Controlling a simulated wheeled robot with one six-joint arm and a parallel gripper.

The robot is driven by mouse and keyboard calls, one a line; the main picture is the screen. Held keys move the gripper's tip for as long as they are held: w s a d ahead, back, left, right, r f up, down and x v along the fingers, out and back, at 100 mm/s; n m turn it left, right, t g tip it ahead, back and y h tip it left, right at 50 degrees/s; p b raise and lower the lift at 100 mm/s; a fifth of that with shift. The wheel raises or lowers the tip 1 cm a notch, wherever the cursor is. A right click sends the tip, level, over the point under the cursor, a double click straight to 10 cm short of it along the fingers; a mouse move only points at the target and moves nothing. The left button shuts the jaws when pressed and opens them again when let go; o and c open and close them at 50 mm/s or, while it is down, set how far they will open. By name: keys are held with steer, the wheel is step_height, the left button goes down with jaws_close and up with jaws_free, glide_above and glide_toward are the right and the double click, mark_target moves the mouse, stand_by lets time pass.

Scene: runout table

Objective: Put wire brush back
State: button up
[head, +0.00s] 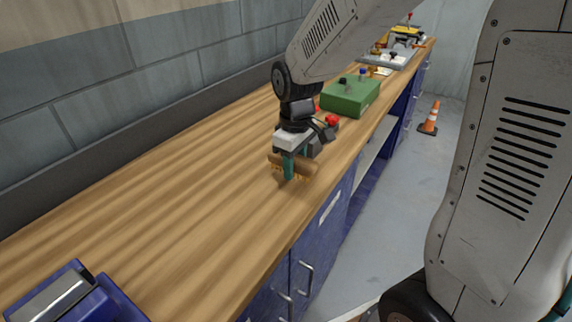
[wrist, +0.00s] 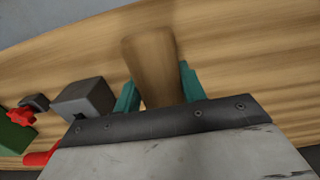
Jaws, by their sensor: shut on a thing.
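The wire brush (head: 302,165) has a brown wooden back with tan bristles along its underside. My gripper (head: 289,172) is shut on it, with a teal finger across its near side. The brush is at the wooden bench top, near its front edge; I cannot tell whether the bristles touch the wood. In the wrist view the brush (wrist: 152,62) shows as a brown wooden block between my two teal fingers (wrist: 156,88). Its bristles are hidden there.
A green box (head: 350,97) with knobs stands behind my gripper on the bench (head: 150,210). Red parts (head: 332,121) lie beside it. A blue device (head: 75,295) sits at the near left. An orange cone (head: 430,118) stands on the floor. The bench's left middle is clear.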

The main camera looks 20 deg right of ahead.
steer(key=w, duration=0.4)
steer(key=shift+w+a+f, duration=0.2)
steer(key=shift+a+f, duration=0.05)
steer(key=shift+f, duration=1.7)
